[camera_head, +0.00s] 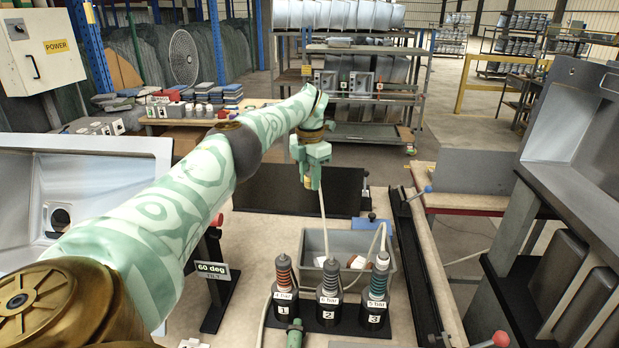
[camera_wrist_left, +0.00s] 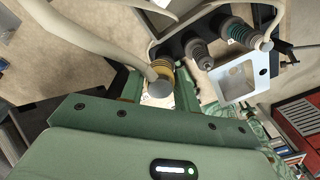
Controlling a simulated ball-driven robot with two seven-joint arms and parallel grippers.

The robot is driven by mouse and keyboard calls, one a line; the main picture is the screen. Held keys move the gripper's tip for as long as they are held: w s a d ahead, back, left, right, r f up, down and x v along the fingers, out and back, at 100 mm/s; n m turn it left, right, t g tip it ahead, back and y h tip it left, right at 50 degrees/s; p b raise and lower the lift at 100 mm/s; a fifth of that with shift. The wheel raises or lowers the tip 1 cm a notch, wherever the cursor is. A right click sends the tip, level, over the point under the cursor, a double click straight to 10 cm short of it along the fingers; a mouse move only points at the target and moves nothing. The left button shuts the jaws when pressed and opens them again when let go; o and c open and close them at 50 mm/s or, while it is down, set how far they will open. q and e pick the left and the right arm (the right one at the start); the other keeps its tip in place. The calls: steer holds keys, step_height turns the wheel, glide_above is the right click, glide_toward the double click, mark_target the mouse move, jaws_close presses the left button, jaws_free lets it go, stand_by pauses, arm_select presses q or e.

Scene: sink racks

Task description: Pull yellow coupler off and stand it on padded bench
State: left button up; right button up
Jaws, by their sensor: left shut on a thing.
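My left gripper (camera_head: 308,183) hangs above the workbench, near the black padded surface (camera_head: 262,190). It is shut on the yellow coupler. In the left wrist view the ribbed yellow coupler (camera_wrist_left: 163,68) with its grey round end sits between the fingers (camera_wrist_left: 160,93). In the head view the fingers mostly hide it. A pale hose (camera_head: 325,225) runs from below the gripper towards post 2. Three dark posts numbered 1 (camera_head: 283,308), 2 (camera_head: 329,308) and 3 (camera_head: 374,315) stand in a row at the front, with ribbed ends above them. My right gripper is not identifiable.
A grey bin (camera_head: 308,242) stands behind the posts. A small 60 deg sign (camera_head: 213,269) stands at left. A dark rail (camera_head: 418,265) runs along the right side. Metal sinks flank the bench. Bare bench top shows between the pad and the bin.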

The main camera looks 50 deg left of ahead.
arm_select(q)
steer(key=shift+r+p, duration=0.95)
steer(key=shift+r, duration=0.4)
